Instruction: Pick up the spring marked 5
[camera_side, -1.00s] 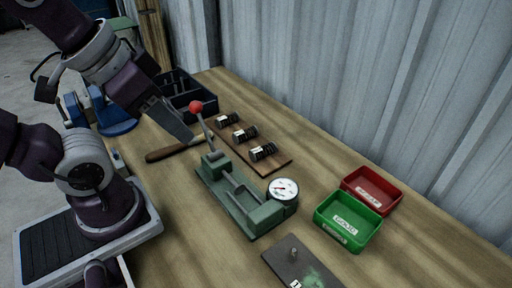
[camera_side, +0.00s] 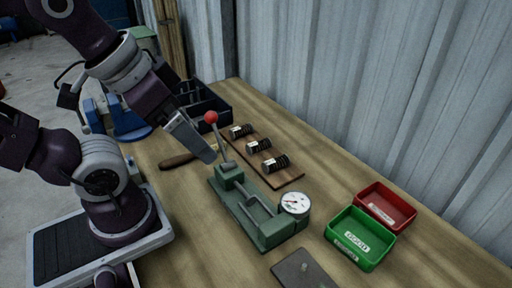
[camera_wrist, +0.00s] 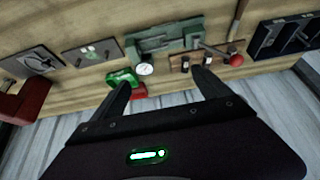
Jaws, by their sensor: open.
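Three dark coil springs, the far one (camera_side: 241,131), the middle one (camera_side: 258,146) and the near one (camera_side: 275,164), lie in a row on a brown wooden board (camera_side: 290,179). Each has a pale tag, but I cannot read the numbers, so I cannot tell which is 5. My gripper (camera_side: 212,155) is in the air to the left of the board, near the red-knobbed lever. In the wrist view my gripper (camera_wrist: 160,80) has its fingers apart with nothing held between them. The springs' board shows there beyond the right finger, partly hidden.
A green press (camera_side: 250,205) with a red-knobbed lever (camera_side: 211,117) and a dial gauge (camera_side: 295,203) stands beside the springs. Green (camera_side: 345,252) and red (camera_side: 400,222) bins are at the right. A dark plate (camera_side: 300,272) lies in front. A dark divided box (camera_side: 212,108) stands behind.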

